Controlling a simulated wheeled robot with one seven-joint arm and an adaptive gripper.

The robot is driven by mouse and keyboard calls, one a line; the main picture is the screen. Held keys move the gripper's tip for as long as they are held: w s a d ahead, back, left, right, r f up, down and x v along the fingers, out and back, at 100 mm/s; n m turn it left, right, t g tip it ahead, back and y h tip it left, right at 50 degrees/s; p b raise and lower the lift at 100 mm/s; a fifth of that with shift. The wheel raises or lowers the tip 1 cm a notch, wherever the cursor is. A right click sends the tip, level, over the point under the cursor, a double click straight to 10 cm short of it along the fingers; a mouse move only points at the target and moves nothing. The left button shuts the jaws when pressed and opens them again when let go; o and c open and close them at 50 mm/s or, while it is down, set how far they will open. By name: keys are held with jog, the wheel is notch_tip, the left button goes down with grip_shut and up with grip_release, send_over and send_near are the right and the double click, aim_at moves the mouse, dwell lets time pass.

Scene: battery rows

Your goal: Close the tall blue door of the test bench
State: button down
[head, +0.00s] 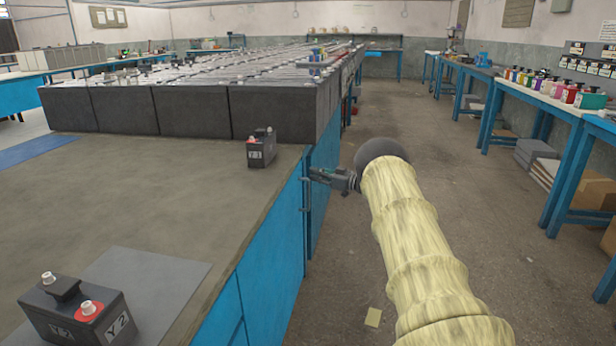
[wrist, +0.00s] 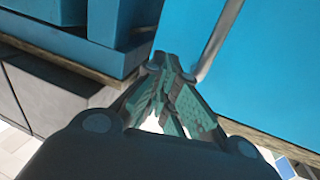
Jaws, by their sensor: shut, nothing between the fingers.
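The test bench (head: 200,190) has a wide grey-brown top and blue sides. A tall blue door panel (head: 323,212) shows on its right side, partly behind my gripper. A large flat blue panel also fills the right of the wrist view (wrist: 270,70), with a thin grey bar along its left edge. How far the door stands open is unclear. My gripper (head: 312,175) is shut and empty, at the panel's edge by small dark fittings. In the wrist view its fingertips (wrist: 168,66) point toward the gap left of that panel; contact cannot be told.
A small black battery (head: 261,148) stands near the bench's right edge, and battery Y2 (head: 78,312) at the front left. Rows of dark batteries (head: 190,110) fill the back. The aisle floor (head: 460,200) is mostly clear. Blue side tables (head: 560,110) line the right wall.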

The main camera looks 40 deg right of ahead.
jog(key=s+d+p, duration=0.1)
jog(key=s+d, duration=0.5)
jog(key=s, duration=0.2)
jog(key=shift+d+f+p, duration=0.35)
jog(key=shift+d+p, duration=0.05)
